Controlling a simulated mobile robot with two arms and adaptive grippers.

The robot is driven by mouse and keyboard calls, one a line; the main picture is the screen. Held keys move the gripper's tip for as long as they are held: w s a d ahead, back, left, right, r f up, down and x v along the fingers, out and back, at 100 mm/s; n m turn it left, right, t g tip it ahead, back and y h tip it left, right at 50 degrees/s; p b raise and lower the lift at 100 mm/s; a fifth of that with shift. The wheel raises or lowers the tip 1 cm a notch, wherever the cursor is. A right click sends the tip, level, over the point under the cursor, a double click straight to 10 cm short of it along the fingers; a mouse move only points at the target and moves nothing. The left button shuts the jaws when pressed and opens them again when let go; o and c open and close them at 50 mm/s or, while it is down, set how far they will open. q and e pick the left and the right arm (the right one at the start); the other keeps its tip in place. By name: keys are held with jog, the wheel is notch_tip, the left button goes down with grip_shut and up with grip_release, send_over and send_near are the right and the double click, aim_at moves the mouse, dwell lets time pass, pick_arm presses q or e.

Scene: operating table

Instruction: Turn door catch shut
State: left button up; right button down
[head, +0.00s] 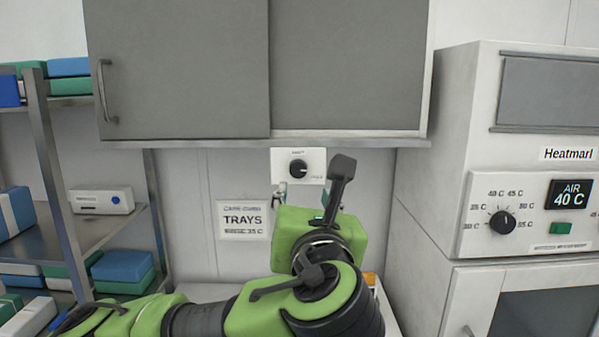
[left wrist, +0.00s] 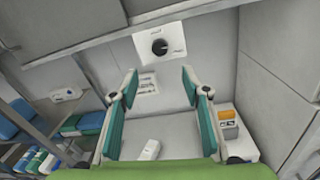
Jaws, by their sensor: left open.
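A round black knob (head: 298,168), which looks like the door catch, sits on a white plate (head: 314,156) on the wall just under the grey cabinet. Its pointer direction is too small to read surely. The knob also shows in the left wrist view (left wrist: 159,47), beyond the fingertips. My left gripper (left wrist: 160,82) is open and empty, with teal pads facing each other. The knob lies ahead of the gap between them, apart from both fingers. In the head view my green left wrist hides most of the gripper (head: 304,192). My right gripper is not in view.
The grey cabinet (head: 178,70) overhangs the plate. A trays sign (head: 243,220) is on the wall below left. A shelf rack (head: 60,180) with boxes stands left. A warming cabinet (head: 480,100) with its own dial (head: 501,222) stands right.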

aim_at(298, 170)
pick_arm(q)
jog(key=w+p, duration=0.2)
jog(key=w, duration=0.2)
jog(key=w+p, duration=0.1)
jog(key=w, duration=0.3)
jog(key=w+a+p, duration=0.1)
jog(key=w+p, duration=0.1)
jog(key=w, duration=0.2)
jog(key=shift+w+r+p, duration=0.15)
jog(key=shift+w+p, duration=0.2)
jog(key=shift+w, duration=0.6)
jog(key=c, duration=1.1)
